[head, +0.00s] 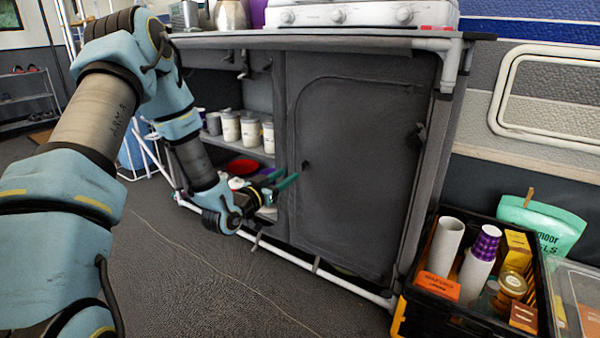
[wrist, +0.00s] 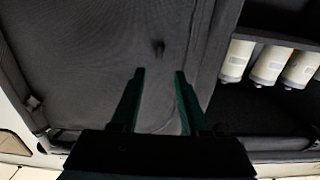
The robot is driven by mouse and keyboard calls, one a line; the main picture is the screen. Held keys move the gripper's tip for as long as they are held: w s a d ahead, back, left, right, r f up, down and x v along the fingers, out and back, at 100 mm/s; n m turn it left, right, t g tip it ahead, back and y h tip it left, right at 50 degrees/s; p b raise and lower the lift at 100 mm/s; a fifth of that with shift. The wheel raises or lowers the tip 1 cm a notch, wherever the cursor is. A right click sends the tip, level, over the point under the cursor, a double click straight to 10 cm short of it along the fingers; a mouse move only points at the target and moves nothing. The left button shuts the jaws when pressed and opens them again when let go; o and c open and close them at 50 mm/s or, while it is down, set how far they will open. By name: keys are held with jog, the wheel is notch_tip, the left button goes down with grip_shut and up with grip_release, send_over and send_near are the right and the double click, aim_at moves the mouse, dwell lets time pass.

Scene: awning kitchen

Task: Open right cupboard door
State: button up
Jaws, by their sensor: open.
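The right cupboard door (head: 360,185) is a dark grey panel with a rounded outline, and it looks shut. A small dark knob (head: 306,165) sits near its left edge at mid height. My gripper (head: 290,181) is just left of and slightly below the knob in the head view. In the wrist view the door (wrist: 90,60) fills the left and middle, and the knob (wrist: 159,48) shows just beyond the gap between the two green fingers. My gripper (wrist: 160,74) is open there, with nothing between the fingers. I cannot tell the exact distance to the door.
The open left compartment holds white canisters (head: 230,127) on a shelf and a red bowl (head: 242,167) below. A stove (head: 350,14) stands on the worktop. A black crate (head: 455,315) of cups and boxes stands right of the cupboard. The floor (head: 240,270) in front is clear.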

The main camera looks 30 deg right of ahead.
aim_at(302, 165)
jog(key=b+x, duration=0.2)
jog(key=x, duration=0.5)
jog(key=shift+w+d+f, duration=0.1)
jog(key=shift+w+d, duration=0.05)
jog(key=shift+d, duration=0.1)
grip_shut()
dwell(1.1)
